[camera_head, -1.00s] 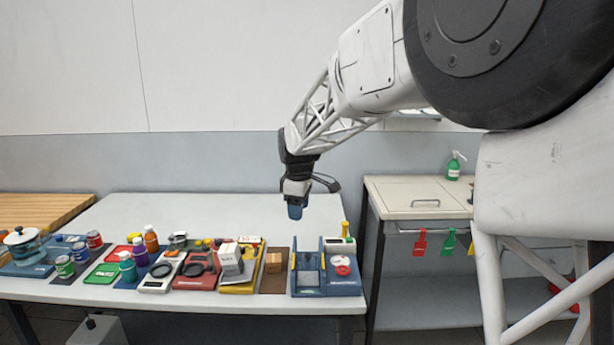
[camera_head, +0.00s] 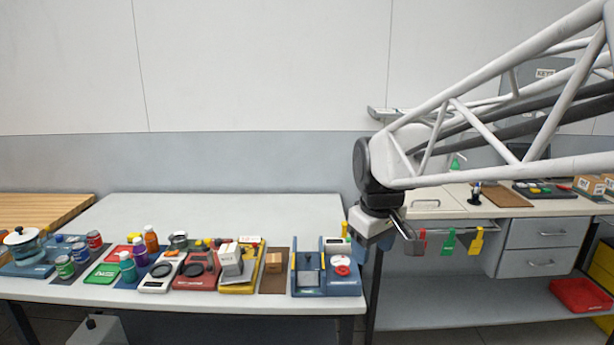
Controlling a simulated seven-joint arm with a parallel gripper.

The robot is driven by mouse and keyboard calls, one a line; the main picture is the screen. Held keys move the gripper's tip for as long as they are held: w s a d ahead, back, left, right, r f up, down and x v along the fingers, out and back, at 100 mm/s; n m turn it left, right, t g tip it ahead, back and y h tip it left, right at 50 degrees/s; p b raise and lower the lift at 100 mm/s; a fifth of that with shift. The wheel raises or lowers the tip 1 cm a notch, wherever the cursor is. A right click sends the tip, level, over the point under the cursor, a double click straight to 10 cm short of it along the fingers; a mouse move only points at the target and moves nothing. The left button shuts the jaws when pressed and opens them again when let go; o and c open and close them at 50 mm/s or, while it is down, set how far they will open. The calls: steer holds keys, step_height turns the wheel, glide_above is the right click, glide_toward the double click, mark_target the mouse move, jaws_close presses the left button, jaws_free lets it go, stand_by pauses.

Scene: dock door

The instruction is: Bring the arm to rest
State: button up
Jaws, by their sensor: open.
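My arm reaches in from the right and ends in my gripper (camera_head: 362,243), which hangs beside the right end of the long white table. It is open, and I see nothing held in it. The fingertips are small and partly hidden by the gripper's own body. The gripper overlaps the right edge of the blue station in the picture; I cannot tell how far above or in front of it it is.
A bench with drawers (camera_head: 545,233) stands at the right. The table's back is clear.

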steer(key=s+d+f+m, duration=0.3)
steer(key=s, duration=0.7)
steer(key=s+d+f+m, duration=0.3)
steer(key=s, duration=0.7)
steer(key=shift+s+m+t, duration=0.3)
steer(key=shift+s+m, duration=0.05)
steer(key=shift+m, duration=0.05)
